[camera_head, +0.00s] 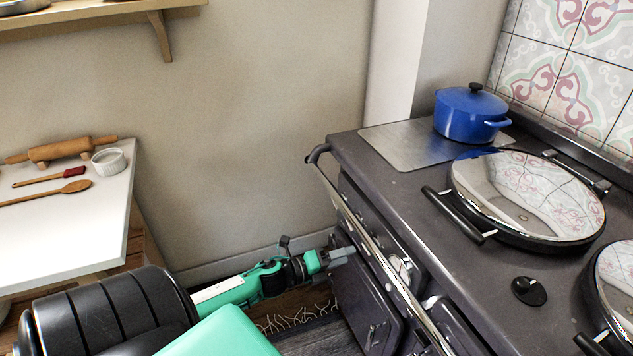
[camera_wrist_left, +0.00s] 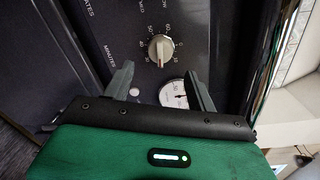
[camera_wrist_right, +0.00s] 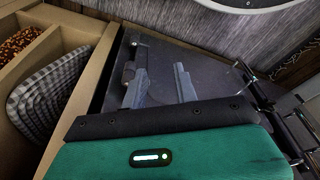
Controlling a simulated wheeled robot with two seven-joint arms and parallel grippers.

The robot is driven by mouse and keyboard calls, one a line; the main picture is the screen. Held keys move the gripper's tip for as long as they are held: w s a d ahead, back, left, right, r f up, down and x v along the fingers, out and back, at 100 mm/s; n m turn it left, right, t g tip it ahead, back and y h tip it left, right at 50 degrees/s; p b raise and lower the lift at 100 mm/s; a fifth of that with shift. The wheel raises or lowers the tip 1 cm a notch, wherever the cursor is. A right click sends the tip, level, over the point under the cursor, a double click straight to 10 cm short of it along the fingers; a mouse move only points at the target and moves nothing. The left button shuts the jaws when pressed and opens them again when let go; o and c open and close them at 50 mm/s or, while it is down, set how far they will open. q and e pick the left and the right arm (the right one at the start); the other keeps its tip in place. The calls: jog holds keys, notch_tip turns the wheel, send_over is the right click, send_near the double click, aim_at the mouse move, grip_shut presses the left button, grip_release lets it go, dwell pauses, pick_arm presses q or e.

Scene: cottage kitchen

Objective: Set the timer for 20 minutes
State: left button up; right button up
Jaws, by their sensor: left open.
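The timer knob (camera_wrist_left: 161,50) is a pale round dial on the dark front panel of the range cooker (camera_head: 400,150). Printed minute numbers surround it in the left wrist view. My left gripper (camera_wrist_left: 160,85) is open and empty, with its fingertips pointing at the panel just short of the knob. The knob appears beyond and between the fingers, and I see no contact. In the head view my left gripper (camera_head: 343,254) reaches the cooker front beneath the rail. My right gripper (camera_wrist_right: 160,82) has its fingers apart and empty, away from the cooker controls.
A round white gauge (camera_wrist_left: 174,93) sits beside the knob, partly hidden by a finger. A shiny rail (camera_head: 375,248) runs along the cooker front. A blue pot (camera_head: 470,115) stands on top. A wooden divided box (camera_wrist_right: 75,45) is beside my right gripper.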

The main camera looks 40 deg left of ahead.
pick_arm(q)
jog(key=v, duration=0.7)
jog(key=shift+s, duration=0.25)
pick_arm(e)
jog(key=shift+s+r, duration=0.2)
jog(key=shift+r, duration=0.05)
pick_arm(q)
jog(key=shift+a, duration=0.1)
pick_arm(e)
jog(key=shift+w, duration=0.2)
jog(key=shift+w+r, duration=0.15)
jog(key=shift+w, duration=0.1)
